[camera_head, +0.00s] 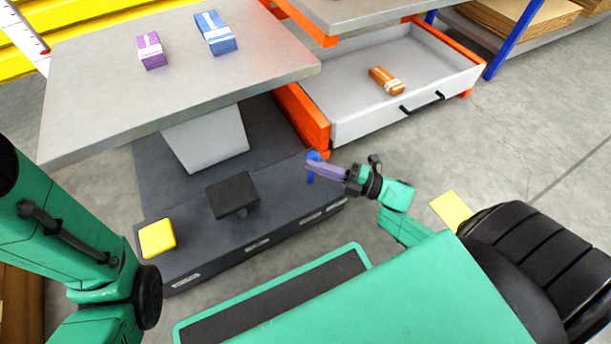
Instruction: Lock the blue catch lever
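The blue catch lever (312,157) is a small blue piece at the right end of the dark grey machine base, near the corner of the orange drawer frame. My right gripper (318,167) reaches it from the right; its purple-grey fingers overlap the lever in the camera_head view. I cannot tell whether they touch or grip it, nor whether the fingers are open or shut. Part of the lever is hidden behind the fingers. My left arm (65,235) comes in at the left edge, and its gripper is out of view.
The dark base (275,228) carries a black pedal-like block (232,193) and a yellow block (157,238). A grey table (170,85) holds a purple box (151,50) and a blue box (215,32). An open drawer (350,120) holds an orange box (386,80).

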